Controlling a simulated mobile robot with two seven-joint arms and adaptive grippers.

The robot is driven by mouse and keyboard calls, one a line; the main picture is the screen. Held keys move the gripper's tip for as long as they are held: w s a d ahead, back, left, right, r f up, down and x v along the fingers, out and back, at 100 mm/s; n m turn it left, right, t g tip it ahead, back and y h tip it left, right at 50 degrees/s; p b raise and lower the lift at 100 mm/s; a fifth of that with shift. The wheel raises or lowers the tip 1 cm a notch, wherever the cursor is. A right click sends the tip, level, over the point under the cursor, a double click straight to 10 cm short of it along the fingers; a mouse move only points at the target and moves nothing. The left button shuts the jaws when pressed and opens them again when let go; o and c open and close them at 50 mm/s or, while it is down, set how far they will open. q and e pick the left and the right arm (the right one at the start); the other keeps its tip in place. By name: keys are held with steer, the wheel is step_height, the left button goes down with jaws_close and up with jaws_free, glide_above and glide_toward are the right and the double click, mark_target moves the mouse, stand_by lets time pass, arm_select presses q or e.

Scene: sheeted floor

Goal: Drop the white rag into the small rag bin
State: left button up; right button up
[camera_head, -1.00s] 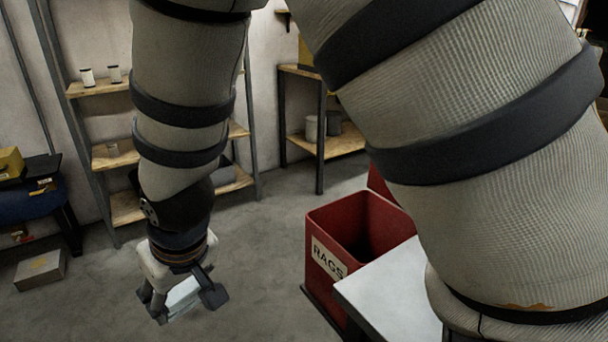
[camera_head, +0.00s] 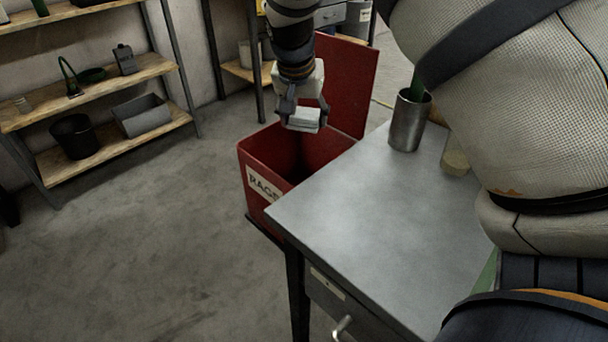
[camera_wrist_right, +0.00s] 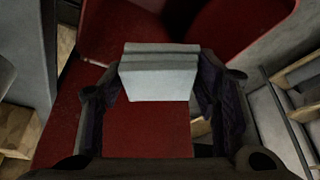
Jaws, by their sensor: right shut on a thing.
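A red bin (camera_head: 252,164) with a "RAGS" label stands on the floor beside the grey table, its red lid (camera_head: 350,85) raised at the back. My right gripper (camera_head: 303,118) is shut on the folded white rag (camera_head: 304,121) and holds it above the bin's opening, near the lid side. In the right wrist view the rag (camera_wrist_right: 158,75) sits between both fingers, with red bin surfaces (camera_wrist_right: 110,50) around and below it. The bin's inside is dark, so its contents cannot be told. My left gripper is not in view.
A grey metal table (camera_head: 370,215) stands close against the bin's right side, with a metal cup (camera_head: 408,122) near its back edge. Wooden shelves (camera_head: 100,90) with pots and tools stand at the left wall. The floor at left is clear.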

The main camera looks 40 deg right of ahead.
step_height(320, 180, down, 6)
steer(key=shift+r+b, duration=0.2)
steer(key=shift+b, duration=0.45)
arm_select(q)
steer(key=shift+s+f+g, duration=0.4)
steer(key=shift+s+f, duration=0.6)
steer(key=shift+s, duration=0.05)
arm_select(e)
steer(key=shift+r, duration=0.1)
steer(key=o, duration=1.2)
glide_toward(303, 130)
steer(key=shift+w+d+f, duration=0.2)
steer(key=shift+w+f, duration=0.15)
